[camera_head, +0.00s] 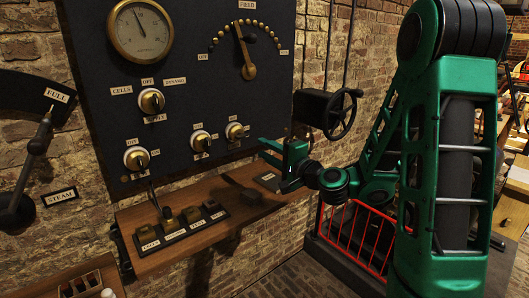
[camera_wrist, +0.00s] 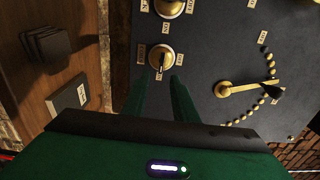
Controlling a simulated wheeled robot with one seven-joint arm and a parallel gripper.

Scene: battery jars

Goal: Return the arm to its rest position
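My green arm (camera_head: 445,190) reaches in from the right in the head view, bent at the elbow. My gripper (camera_head: 261,147) points left, in front of the dark control panel (camera_head: 185,95) and above the wooden shelf (camera_head: 215,215). Its two fingers are apart and nothing shows between them. In the wrist view my gripper (camera_wrist: 160,88) has its fingers spread toward a brass and white knob (camera_wrist: 161,57) on the panel. The same knob (camera_head: 235,131) shows in the head view just left of the fingertips. A gap seems to lie between fingers and knob, but its depth is hard to tell.
A black handwheel (camera_head: 341,113) on a box stands close behind my gripper. A red railing (camera_head: 355,238) is below my forearm. Small switches on a base (camera_head: 180,226) sit on the shelf. A lever (camera_head: 40,150) is at far left. The lower middle floor is clear.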

